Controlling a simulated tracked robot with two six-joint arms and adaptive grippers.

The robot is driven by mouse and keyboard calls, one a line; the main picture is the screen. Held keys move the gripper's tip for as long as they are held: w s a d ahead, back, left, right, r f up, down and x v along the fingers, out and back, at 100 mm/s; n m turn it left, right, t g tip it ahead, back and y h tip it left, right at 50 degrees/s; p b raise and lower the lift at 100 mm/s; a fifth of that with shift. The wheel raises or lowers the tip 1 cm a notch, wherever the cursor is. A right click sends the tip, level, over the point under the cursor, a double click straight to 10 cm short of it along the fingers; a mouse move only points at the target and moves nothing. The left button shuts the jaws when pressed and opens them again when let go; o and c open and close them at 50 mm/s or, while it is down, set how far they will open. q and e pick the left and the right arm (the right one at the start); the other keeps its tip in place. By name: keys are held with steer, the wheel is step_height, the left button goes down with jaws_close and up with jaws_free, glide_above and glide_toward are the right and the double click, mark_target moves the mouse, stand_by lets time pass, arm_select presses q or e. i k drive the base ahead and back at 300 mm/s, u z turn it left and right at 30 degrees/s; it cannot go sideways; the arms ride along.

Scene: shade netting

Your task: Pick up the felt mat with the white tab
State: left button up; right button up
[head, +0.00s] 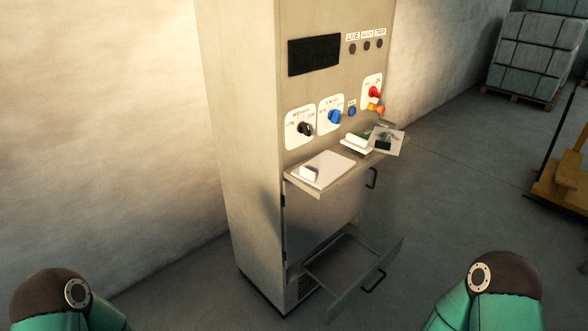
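A tall beige control cabinet (236,140) stands in the middle of the head view, with a narrow shelf (345,178) on its front. A flat pale sheet (330,164) lies at the shelf's left, with a small white block-like piece (309,173) at its near left edge. I cannot tell which of these is the felt mat. Only upper parts of my two arms show at the bottom corners; both grippers are out of view.
Below the shelf a drawer (366,284) stands open, jutting toward the right front. Black (305,129), blue (334,116) and red (375,92) knobs stick out above the shelf. A pallet of wrapped blocks (530,55) and a yellow-brown cart (562,180) are at right.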

mark_target(325, 168)
steer(key=u, duration=0.15)
steer(key=i, duration=1)
steer(key=z, duration=0.1)
